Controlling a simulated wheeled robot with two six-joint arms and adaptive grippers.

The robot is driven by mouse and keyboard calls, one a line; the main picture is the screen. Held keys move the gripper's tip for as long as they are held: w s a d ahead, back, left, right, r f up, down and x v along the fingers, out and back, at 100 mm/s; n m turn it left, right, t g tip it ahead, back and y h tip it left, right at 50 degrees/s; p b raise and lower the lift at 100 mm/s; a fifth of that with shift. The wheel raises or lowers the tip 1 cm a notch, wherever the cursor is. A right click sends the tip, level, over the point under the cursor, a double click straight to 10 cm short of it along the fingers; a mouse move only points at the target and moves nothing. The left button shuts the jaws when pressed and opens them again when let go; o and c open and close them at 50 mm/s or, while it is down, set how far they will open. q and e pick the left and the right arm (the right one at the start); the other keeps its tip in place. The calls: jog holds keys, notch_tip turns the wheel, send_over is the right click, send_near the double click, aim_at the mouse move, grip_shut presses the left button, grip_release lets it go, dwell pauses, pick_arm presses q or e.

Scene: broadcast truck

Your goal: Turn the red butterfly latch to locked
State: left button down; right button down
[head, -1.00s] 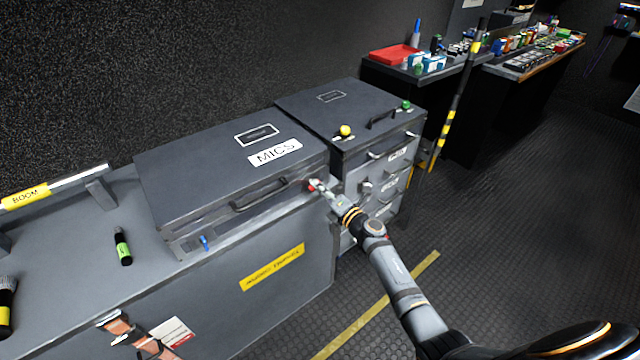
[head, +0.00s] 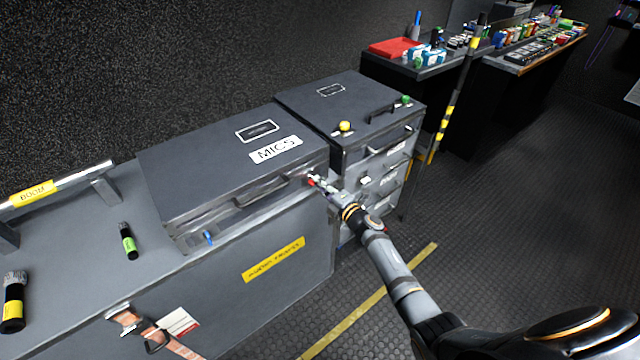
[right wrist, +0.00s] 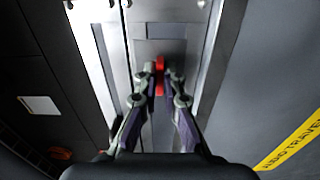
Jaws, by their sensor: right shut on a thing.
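The red butterfly latch (head: 312,180) is on the front of the dark grey MICS case (head: 225,165), near its right end. In the right wrist view the red latch (right wrist: 159,76) stands upright between my fingertips. My right gripper (head: 318,183) is shut on the latch, with a finger on each side of it; it also shows in the right wrist view (right wrist: 160,82). The fingers hide part of the latch. A blue latch (head: 208,238) is at the left end of the same case front. My left gripper is not in view.
A case handle (head: 262,191) lies left of the red latch. A drawer cabinet (head: 350,105) with a yellow knob (head: 345,127) and a green knob (head: 406,100) stands close on the right. A BOOM pole (head: 60,186) and a green-banded cylinder (head: 128,241) lie at left.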

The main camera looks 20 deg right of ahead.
jog(key=shift+w+r, duration=0.1)
jog(key=shift+r, duration=0.2)
jog(key=c, duration=1.5)
grip_release()
jog(key=shift+f, duration=0.2)
jog(key=v, duration=1.2)
